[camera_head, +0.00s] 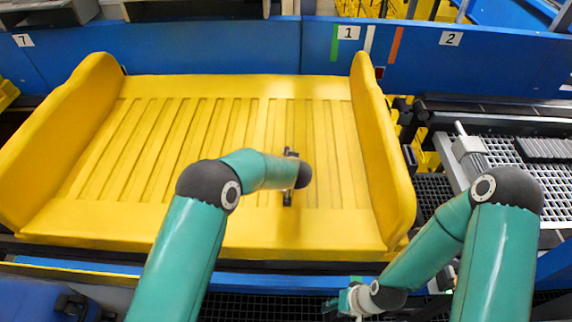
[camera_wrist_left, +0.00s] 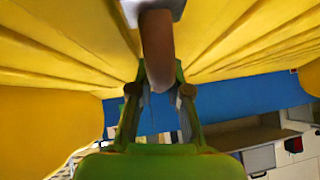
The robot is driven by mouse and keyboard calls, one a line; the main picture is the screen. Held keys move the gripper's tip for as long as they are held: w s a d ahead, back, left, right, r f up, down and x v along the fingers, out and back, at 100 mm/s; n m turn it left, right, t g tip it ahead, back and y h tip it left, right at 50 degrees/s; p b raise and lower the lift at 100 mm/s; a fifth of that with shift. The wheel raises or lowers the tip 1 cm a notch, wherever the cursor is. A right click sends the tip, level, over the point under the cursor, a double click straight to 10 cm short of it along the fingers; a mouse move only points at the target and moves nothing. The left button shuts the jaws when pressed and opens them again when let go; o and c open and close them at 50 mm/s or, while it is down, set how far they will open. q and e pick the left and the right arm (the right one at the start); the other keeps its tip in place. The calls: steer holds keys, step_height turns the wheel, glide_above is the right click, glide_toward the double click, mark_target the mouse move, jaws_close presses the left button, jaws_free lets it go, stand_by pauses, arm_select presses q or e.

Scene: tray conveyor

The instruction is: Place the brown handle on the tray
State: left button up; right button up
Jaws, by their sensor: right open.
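The yellow tray (camera_head: 250,88) fills the middle of the head view, with ribs along its floor and a raised wall at each side. My left arm reaches over it, and its gripper is mostly hidden behind the wrist in that view. In the left wrist view, my left gripper (camera_wrist_left: 160,75) has its two green fingers on either side of the brown handle (camera_wrist_left: 157,45), apparently gripping it. A grey part joins the handle's upper end. My right gripper (camera_head: 335,304) is open and empty, low in front of the tray.
A blue wall (camera_head: 220,45) with number labels runs behind the tray. A grey grated surface (camera_head: 515,180) lies to the right. The left part of the tray floor is bare. White cabinets (camera_wrist_left: 270,150) show in the left wrist view.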

arm_select(q)
steer(key=o, duration=0.5)
steer(key=shift+c, duration=0.2)
steer(key=shift+r, duration=0.1)
steer(key=v, duration=1.2)
steer(key=shift+b, duration=0.45)
steer(key=shift+s, duration=0.15)
